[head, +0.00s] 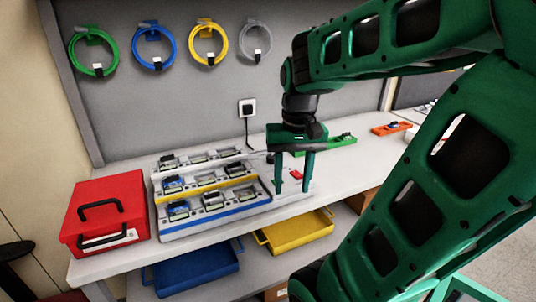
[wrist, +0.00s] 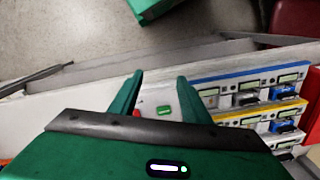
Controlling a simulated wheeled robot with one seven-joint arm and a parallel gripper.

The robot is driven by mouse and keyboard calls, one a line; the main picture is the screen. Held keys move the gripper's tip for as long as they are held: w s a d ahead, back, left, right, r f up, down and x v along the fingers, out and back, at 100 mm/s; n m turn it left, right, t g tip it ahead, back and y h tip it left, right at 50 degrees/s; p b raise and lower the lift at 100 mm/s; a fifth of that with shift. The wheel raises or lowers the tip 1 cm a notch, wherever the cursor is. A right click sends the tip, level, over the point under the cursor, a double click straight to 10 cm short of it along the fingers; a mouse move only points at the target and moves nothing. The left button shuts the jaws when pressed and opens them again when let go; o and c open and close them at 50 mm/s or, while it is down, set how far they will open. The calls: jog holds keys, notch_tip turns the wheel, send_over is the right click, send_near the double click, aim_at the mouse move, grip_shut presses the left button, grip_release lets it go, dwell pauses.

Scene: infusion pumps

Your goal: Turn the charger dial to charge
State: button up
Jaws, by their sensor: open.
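The stepped charger rack (head: 215,222) stands on the bench, with white, yellow and blue strips and several small pumps in its rows. A pale panel at its right end bears a small red part (head: 296,174). In the wrist view a green mark (wrist: 163,110) and the red part (wrist: 138,112) show between my fingers. I cannot tell which of these, if any, is the dial, or read its setting. My gripper (head: 292,186) points down over this right end, its fingers apart and empty. It also shows in the wrist view (wrist: 160,80). Contact is unclear.
A red case (head: 98,190) stands left of the rack. A green tray (head: 335,147) and an orange tray (head: 391,128) lie further right. Blue (head: 195,270) and yellow (head: 298,233) bins sit below. A wall socket (head: 247,107) and coiled cables hang behind.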

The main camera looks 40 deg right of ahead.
aim_at(271, 155)
jog(key=w+d+r+m, duration=0.2)
jog(key=w+d+r, duration=0.25)
jog(key=w, duration=0.35)
jog(key=w+d+r+m, duration=0.1)
jog(key=w+d+r, duration=0.35)
jog(key=w, duration=0.45)
jog(key=f, duration=1.1)
jog(key=shift+d+f, duration=0.25)
jog(key=shift+f, duration=0.1)
jog(key=c, duration=1)
